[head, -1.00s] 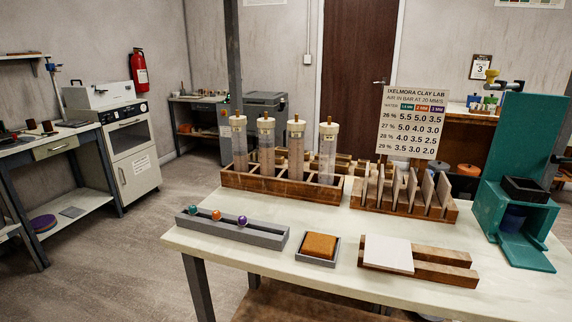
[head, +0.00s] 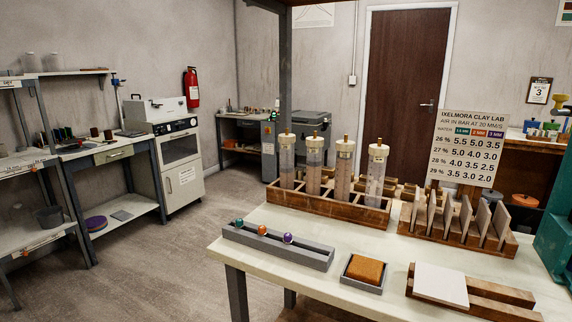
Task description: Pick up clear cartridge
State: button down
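Several upright cartridges with pale caps and brass-coloured tips stand in a wooden rack (head: 330,207) on the table. The rightmost cartridge (head: 375,178) looks the clearest and palest, with greyish see-through walls. The cartridge to its left (head: 343,172) looks filled with brownish material. The two farther left, a second cartridge (head: 313,165) and the leftmost one (head: 287,160), look greyish to brown; their contents are hard to tell. The rack's front wall hides their lower ends. My gripper is not in view.
On the pale table (head: 262,272) are a grey holder (head: 275,252) with coloured balls, a sponge tray (head: 362,278), a white slab (head: 440,284) on wooden rails, and a slotted wooden rack (head: 455,232). A sign (head: 470,148) stands behind. Open floor (head: 165,260) lies to the left.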

aim_at(286, 151)
jog(key=i+j+u, duration=0.35)
jog(key=u, duration=0.15)
jog(key=i+j+u, duration=0.2)
jog(key=i+u, duration=0.3)
jog(key=k, duration=0.15)
